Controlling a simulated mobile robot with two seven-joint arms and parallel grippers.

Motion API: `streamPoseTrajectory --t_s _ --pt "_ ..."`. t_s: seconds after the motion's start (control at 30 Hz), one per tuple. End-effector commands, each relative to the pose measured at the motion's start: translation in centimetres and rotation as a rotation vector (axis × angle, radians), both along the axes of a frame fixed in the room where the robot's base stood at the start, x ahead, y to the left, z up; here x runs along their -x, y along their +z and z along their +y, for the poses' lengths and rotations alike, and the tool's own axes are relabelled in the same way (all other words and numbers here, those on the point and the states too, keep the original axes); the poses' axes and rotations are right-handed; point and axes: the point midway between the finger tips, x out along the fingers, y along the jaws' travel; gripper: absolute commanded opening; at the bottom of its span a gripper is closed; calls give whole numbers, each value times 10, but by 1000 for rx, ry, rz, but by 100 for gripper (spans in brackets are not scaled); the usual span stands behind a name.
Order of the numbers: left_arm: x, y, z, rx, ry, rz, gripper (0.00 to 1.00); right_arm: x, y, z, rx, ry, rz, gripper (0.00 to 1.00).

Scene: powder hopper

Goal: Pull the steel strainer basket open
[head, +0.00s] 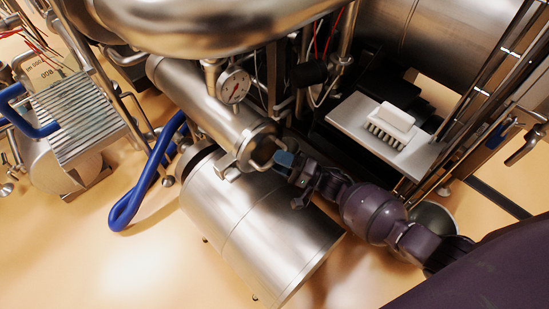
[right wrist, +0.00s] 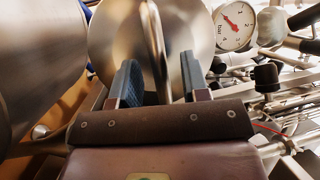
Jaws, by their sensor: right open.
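The steel strainer basket shows its round front face (head: 257,143) at the lower end of a slanting steel tube in the head view. A bent bar handle (head: 262,167) stands out from that face. In the right wrist view the polished face (right wrist: 112,40) fills the upper middle, with the handle (right wrist: 154,42) upright across it. My right gripper (head: 284,160) is at the handle. Its two blue-padded fingers (right wrist: 160,80) are open, with the handle showing between them. I cannot tell whether a finger touches it. My left gripper is not in view.
A pressure gauge (head: 234,86) sits above the tube. A large steel cylinder (head: 255,220) lies just below it. A blue hose (head: 145,180) loops at left. A white brush (head: 391,124) lies on a pale plate (head: 350,119) at right. The floor at lower left is clear.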

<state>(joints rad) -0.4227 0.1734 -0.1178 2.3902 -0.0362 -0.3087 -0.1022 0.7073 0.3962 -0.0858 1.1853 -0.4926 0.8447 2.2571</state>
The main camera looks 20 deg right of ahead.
Motion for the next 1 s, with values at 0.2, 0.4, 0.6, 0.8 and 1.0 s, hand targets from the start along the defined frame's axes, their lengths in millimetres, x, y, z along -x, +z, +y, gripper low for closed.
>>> streamPoseTrajectory --t_s 0.2,0.4,0.6,0.8,1.0 --pt "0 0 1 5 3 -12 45 -11 2 10 0 0 1 42" --pt "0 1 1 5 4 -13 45 -13 3 12 0 -1 1 42" --pt "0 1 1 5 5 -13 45 -12 3 12 1 0 1 30" --pt "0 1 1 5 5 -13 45 -12 3 11 1 0 1 0" --pt "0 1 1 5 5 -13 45 -12 3 11 1 0 1 0"
